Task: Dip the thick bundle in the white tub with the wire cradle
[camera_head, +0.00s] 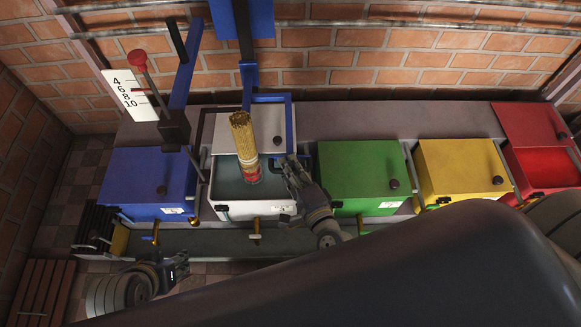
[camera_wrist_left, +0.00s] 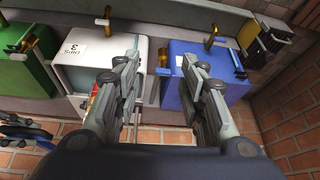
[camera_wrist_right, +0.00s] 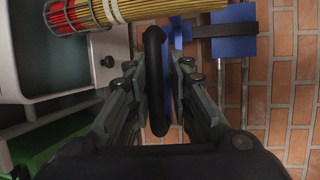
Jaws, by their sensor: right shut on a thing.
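The white tub (camera_head: 226,207) stands open with greenish liquid inside. The thick bundle (camera_head: 242,135) is upright and slightly tilted over the tub, its red lower end in the wire cradle (camera_head: 249,171); whether that end touches the liquid I cannot tell. In the right wrist view the bundle (camera_wrist_right: 150,9) and wire cradle (camera_wrist_right: 70,15) lie across the top. My right gripper (camera_head: 287,163) is at the tub's right edge, shut on a black handle (camera_wrist_right: 155,80). My left gripper (camera_wrist_left: 160,68) is open and empty, low in front of the tubs; the white tub (camera_wrist_left: 80,75) shows there too.
A closed blue box (camera_head: 145,180) stands left of the tub. Green (camera_head: 362,172), yellow (camera_head: 462,168) and red (camera_head: 540,165) boxes stand to the right. A red-knobbed lever (camera_head: 145,75) and a numbered white scale (camera_head: 130,94) rise behind the blue box, before the brick wall.

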